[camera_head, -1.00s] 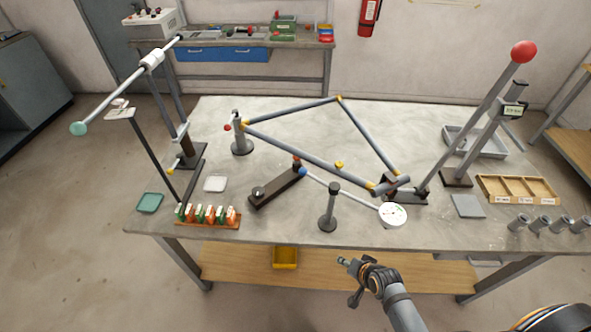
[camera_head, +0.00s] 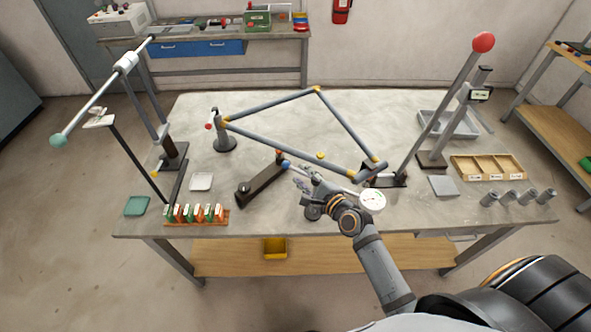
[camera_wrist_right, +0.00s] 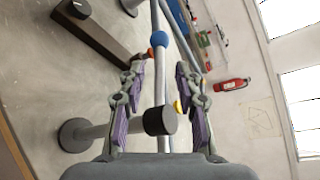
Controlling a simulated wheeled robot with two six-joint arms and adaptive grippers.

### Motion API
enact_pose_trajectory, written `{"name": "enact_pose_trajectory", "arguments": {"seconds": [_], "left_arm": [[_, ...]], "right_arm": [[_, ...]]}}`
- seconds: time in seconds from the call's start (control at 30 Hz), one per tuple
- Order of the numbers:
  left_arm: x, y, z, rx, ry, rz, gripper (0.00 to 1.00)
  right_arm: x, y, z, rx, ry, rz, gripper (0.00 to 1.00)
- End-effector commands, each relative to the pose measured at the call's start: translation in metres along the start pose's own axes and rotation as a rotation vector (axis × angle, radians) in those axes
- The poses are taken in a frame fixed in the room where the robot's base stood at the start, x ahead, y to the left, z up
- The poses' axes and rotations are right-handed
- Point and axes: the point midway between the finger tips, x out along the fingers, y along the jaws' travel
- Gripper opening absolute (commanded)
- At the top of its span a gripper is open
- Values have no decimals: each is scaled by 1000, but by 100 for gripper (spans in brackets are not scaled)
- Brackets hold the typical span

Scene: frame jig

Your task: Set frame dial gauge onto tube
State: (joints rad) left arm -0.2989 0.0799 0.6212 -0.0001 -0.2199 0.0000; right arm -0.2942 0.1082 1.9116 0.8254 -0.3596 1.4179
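The dial gauge has a round white dial (camera_head: 373,201) and a thin pale rod ending in a blue ball (camera_head: 285,165). It lies across a dark post stand (camera_head: 312,213), mostly hidden behind my right gripper in the head view. The grey tube frame (camera_head: 270,139) with yellow joints lies behind it. My right gripper (camera_head: 299,180) is over the rod. In the right wrist view, the open fingers (camera_wrist_right: 159,90) stand either side of the rod (camera_wrist_right: 160,75), apart from it, with the stand's black cap (camera_wrist_right: 160,122) between them. My left gripper is out of view.
A brown bar (camera_head: 262,183) lies left of the gripper. A rack of orange and green blocks (camera_head: 198,214) is at the front left. A tall red-topped lever (camera_head: 455,100), a wooden tray (camera_head: 488,167) and several grey cylinders (camera_head: 508,198) stand on the right. The table centre inside the frame is clear.

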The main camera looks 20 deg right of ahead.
Motion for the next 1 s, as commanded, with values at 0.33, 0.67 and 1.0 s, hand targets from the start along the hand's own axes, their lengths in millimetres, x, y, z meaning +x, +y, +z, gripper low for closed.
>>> {"name": "enact_pose_trajectory", "arguments": {"seconds": [0.33,0.67,1.0], "left_arm": [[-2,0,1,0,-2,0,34],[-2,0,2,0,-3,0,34],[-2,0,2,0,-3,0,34]], "right_arm": [[45,0,0,-2,0,1,34],[46,0,0,-2,1,2,24],[46,0,0,-2,0,0,0]]}}
